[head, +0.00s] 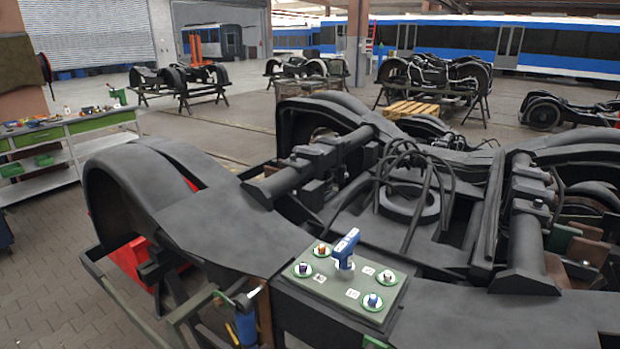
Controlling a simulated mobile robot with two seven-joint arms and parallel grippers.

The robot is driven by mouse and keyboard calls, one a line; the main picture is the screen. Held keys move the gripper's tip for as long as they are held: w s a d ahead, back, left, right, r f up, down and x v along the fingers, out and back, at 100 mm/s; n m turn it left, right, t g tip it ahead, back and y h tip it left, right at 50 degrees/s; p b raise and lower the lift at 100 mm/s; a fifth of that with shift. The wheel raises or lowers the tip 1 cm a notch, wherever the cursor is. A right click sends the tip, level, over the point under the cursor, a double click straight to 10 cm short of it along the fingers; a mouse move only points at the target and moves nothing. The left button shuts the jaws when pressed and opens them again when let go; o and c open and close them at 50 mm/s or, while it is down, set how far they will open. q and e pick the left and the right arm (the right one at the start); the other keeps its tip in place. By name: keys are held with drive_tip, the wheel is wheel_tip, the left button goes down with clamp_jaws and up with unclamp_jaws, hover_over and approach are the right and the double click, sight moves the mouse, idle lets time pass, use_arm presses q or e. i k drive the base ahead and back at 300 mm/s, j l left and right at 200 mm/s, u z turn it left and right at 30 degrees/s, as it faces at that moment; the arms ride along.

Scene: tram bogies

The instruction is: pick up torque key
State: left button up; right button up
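A blue and white T-shaped tool (345,250), which looks like the torque key, stands upright on a grey-green board (333,306). Its blue handle is at the top and its white shaft points down into the board's middle. The board lies on the near beam of a black bogie frame (230,245). Around the tool are several green-ringed round spots with small coloured pieces, including an orange one (321,250), a purple one (303,269) and a blue one (372,300).
A blue and black object (246,322) is at the near edge, below and left of the board. Thick cables (415,165) arch over the bogie behind the board. A green workbench (70,130) with small items stands at the left. Open paved floor lies between them.

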sight(344, 251)
drive_tip(key=i+j+z, duration=0.35)
drive_tip(key=i+j, duration=0.15)
drive_tip(key=i, duration=0.15)
drive_tip(key=i+j+z, duration=0.3)
drive_tip(key=i+j, duration=0.35)
